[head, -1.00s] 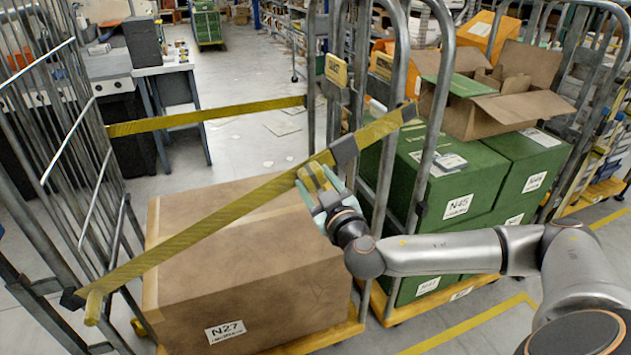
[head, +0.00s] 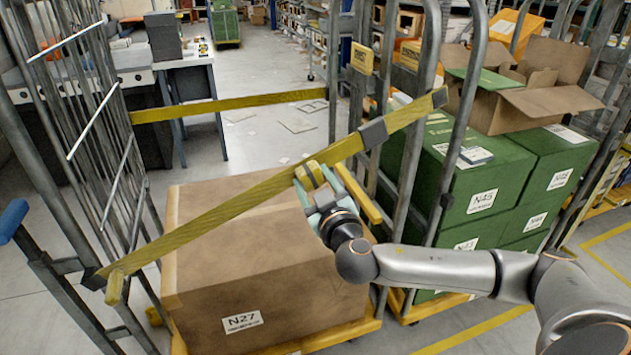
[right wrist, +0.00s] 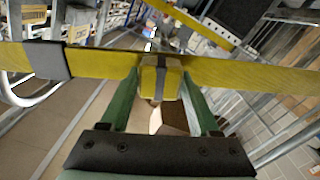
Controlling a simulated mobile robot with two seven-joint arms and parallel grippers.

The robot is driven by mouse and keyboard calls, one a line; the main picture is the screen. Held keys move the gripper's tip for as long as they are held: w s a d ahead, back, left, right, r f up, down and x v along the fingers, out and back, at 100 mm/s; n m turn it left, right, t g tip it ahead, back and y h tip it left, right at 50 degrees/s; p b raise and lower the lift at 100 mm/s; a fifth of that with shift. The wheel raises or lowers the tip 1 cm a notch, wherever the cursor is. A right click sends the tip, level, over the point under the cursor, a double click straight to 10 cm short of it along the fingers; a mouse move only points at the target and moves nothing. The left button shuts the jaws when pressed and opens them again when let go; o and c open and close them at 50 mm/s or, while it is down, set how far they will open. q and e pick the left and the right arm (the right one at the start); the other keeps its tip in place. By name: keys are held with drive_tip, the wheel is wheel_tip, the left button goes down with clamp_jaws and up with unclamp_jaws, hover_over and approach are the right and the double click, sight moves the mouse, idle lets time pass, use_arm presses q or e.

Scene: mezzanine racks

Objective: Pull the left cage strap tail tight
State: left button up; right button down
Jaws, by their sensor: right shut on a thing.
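A yellow strap (head: 230,210) runs slantwise across the front of the left cage, from the left side frame up to the right posts. A grey buckle (head: 373,133) sits on it near its right end. My right gripper (head: 313,180) is shut on a short yellow piece with a grey band, which looks like the strap tail (head: 308,176). In the right wrist view the tail (right wrist: 160,78) is between the green fingers (right wrist: 160,100), right against the strap, with the buckle (right wrist: 46,60) to the left. My left gripper is not in view.
A brown box labelled N27 (head: 255,285) stands in the left cage below the strap. A second yellow strap (head: 235,104) spans the cage's back. Green boxes (head: 480,190) and an open carton (head: 540,95) fill the right cage. Metal posts (head: 415,130) stand close to my right arm.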

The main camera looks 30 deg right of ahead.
drive_tip(key=shift+c, duration=1.8)
unclamp_jaws()
drive_tip(key=shift+a+f, duration=0.15)
drive_tip(key=shift+a, duration=0.2)
drive_tip(key=shift+o, duration=1.2)
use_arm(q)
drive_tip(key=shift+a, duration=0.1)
use_arm(e)
drive_tip(key=shift+d, duration=0.1)
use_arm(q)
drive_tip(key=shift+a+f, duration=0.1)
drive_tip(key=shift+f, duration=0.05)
use_arm(e)
drive_tip(key=shift+s, duration=0.25)
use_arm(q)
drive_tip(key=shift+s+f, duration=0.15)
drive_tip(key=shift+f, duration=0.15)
use_arm(e)
drive_tip(key=v, duration=1.2)
